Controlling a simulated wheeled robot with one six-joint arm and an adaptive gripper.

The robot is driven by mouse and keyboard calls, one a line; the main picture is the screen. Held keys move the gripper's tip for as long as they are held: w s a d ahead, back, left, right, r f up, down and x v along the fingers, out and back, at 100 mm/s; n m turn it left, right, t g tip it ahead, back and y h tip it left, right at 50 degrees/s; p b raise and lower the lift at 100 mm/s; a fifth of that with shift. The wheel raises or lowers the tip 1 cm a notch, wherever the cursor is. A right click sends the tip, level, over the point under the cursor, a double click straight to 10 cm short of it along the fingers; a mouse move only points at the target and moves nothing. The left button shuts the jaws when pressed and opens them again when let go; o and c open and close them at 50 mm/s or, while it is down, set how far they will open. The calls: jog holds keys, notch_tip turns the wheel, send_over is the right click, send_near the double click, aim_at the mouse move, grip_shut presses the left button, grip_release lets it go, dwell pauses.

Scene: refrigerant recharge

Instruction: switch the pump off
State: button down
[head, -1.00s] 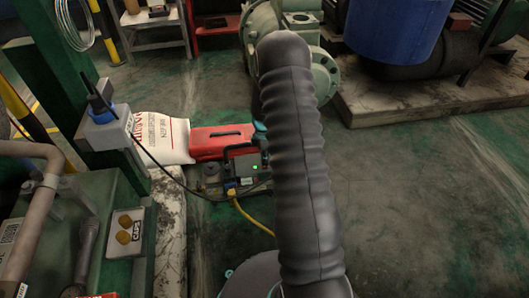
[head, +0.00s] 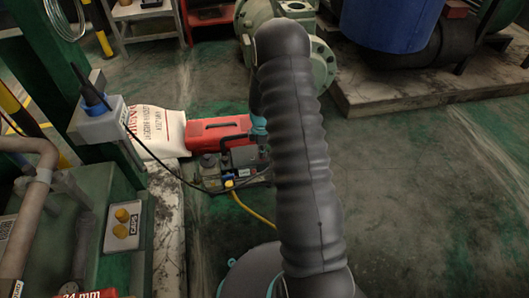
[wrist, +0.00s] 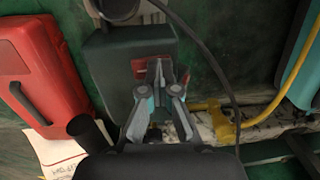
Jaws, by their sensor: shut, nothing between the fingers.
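The pump (head: 243,157) is a dark boxy unit on the floor beside a red case, partly hidden by my arm in the head view. In the wrist view its dark box (wrist: 112,62) fills the upper middle. A small red switch (wrist: 139,68) shows on the box, partly covered by my fingers. My gripper (wrist: 158,66) is shut and empty, its tips over the box right at the red switch. I cannot tell whether the tips touch it. No green light shows on the pump in the head view now; I cannot tell whether it is dark or hidden.
The red case (head: 218,130) and a white bag (head: 160,132) lie left of the pump. A yellow hose (head: 252,209) and a black cable (head: 160,165) run nearby. A green bench with a caps tray (head: 123,226) stands at left. Floor at right is clear.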

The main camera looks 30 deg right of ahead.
jog(key=shift+w, duration=0.1)
jog(key=shift+w+d, duration=0.2)
jog(key=shift+w, duration=0.45)
jog(key=shift+r, duration=0.15)
notch_tip(320, 180, up, 14)
jog(key=w+p, duration=0.2)
jog(key=shift+d+p, duration=0.2)
jog(key=shift+p, duration=0.2)
